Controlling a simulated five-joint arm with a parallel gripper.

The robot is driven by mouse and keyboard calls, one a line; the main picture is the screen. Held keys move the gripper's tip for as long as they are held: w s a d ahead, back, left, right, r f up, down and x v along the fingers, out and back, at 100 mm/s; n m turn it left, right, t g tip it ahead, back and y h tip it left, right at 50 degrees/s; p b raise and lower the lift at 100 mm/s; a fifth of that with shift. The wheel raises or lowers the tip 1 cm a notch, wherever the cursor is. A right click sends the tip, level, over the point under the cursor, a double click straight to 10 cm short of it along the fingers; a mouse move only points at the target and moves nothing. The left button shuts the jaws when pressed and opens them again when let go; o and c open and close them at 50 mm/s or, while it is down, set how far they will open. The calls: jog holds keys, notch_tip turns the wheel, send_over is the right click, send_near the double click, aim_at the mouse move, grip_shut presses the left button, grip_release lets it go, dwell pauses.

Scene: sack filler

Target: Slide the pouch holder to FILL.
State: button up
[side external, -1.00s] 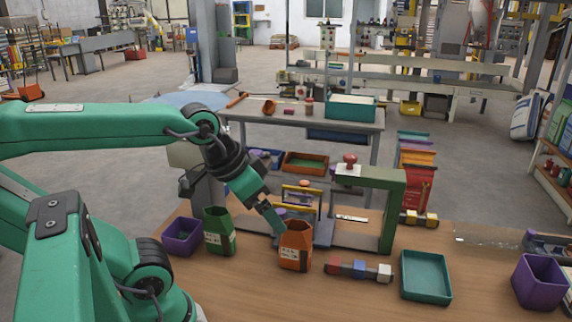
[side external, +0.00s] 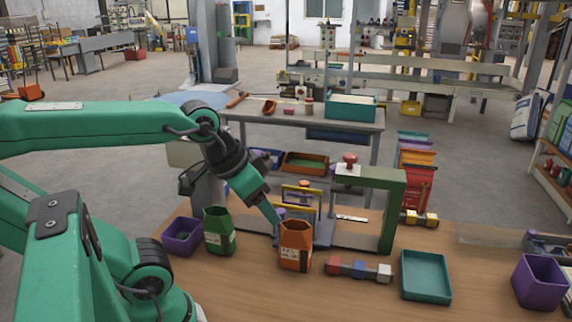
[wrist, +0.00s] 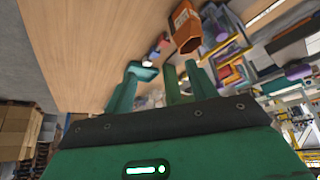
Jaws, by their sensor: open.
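The pouch holder appears to be the grey-blue carriage with a yellow-topped frame (side external: 318,228) on the rail in the side view, left of the green filler frame (side external: 391,215). Its lower front is partly hidden by an orange pouch (side external: 296,246), which stands upright on the table. My gripper (side external: 273,217) is open and empty, pointing down just left of the carriage and behind the orange pouch's upper left edge. I cannot tell whether it touches the carriage. In the wrist view my gripper (wrist: 160,88) shows its green fingers apart, with the orange pouch (wrist: 185,27) beyond them.
A green pouch (side external: 219,232) and a purple bin (side external: 182,236) stand left of the gripper. A teal tray (side external: 428,297) and another purple bin (side external: 541,281) are on the right. The front table is clear.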

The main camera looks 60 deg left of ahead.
notch_tip(320, 180, up, 6)
jog(key=shift+w, duration=0.1)
jog(key=shift+c, duration=0.4)
jog(key=w+a+r+n+g, duration=0.1)
jog(key=w+a+r, duration=0.15)
jog(key=w, duration=0.35)
jog(key=w+a+r+g, duration=0.1)
jog(key=w+r, duration=0.3)
jog(key=w, duration=0.1)
jog(key=n+g, duration=0.2)
jog(key=g, duration=0.2)
send_over(334, 167)
notch_tip(334, 167, down, 7)
jog(key=shift+d+f, duration=0.15)
jog(key=shift+f, duration=2.3)
jog(key=shift+f, duration=0.1)
jog(key=shift+f, duration=3.85)
grip_shut()
